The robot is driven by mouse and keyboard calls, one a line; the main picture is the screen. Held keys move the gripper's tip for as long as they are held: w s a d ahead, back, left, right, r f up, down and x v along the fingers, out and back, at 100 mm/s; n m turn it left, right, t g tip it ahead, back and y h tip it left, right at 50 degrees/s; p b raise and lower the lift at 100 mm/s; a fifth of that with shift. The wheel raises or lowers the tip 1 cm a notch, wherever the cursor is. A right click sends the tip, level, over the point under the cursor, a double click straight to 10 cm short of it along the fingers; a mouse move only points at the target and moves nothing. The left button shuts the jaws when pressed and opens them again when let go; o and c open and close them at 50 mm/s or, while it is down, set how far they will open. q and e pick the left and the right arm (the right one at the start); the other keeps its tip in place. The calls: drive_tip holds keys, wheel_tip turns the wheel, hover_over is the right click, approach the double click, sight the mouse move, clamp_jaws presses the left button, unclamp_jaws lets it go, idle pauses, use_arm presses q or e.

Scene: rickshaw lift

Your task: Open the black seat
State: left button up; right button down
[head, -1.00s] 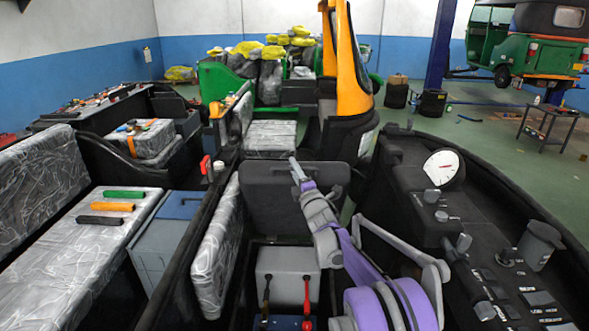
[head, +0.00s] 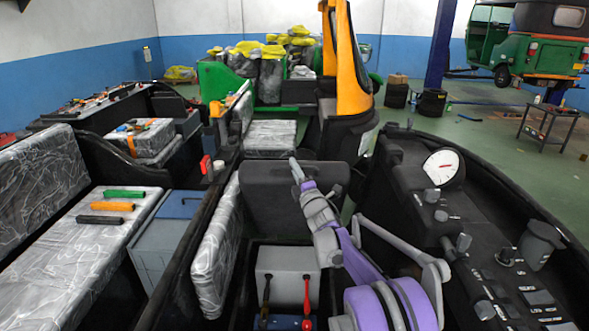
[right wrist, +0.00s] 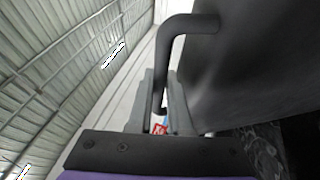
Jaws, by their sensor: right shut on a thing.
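The black seat (head: 270,205) stands tipped up, close to upright, behind an open compartment in the head view. My right gripper (head: 297,172) is at the seat's upper edge. In the right wrist view, the dark underside or face of the seat (right wrist: 245,65) fills the right side. A bent dark handle (right wrist: 168,50) sticks out from it, and my right gripper (right wrist: 160,98) is shut on this handle. The compartment below shows a grey box (head: 287,272) with a black and a red cable end. My left gripper is not in view.
A black control panel with a white round gauge (head: 441,167) and several knobs lies to the right. A wrapped seat back (head: 215,250) stands close on the left. A wrapped bench (head: 80,255) with green, orange and black tool handles is farther left.

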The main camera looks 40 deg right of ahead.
drive_tip(key=shift+s+f, duration=0.1)
idle(0.7)
drive_tip(key=s+a+f+t+b, duration=0.1)
drive_tip(key=s+a+f+b, duration=0.2)
drive_tip(key=s+a, duration=0.1)
drive_tip(key=shift+s+n+t, duration=0.25)
drive_tip(key=shift+n+t, duration=0.05)
drive_tip(key=shift+n, duration=0.1)
drive_tip(key=shift+f, duration=0.1)
drive_tip(key=c, duration=1.1)
unclamp_jaws()
drive_tip(key=b+v, duration=0.1)
drive_tip(key=v, duration=0.9)
drive_tip(key=shift+s, duration=0.4)
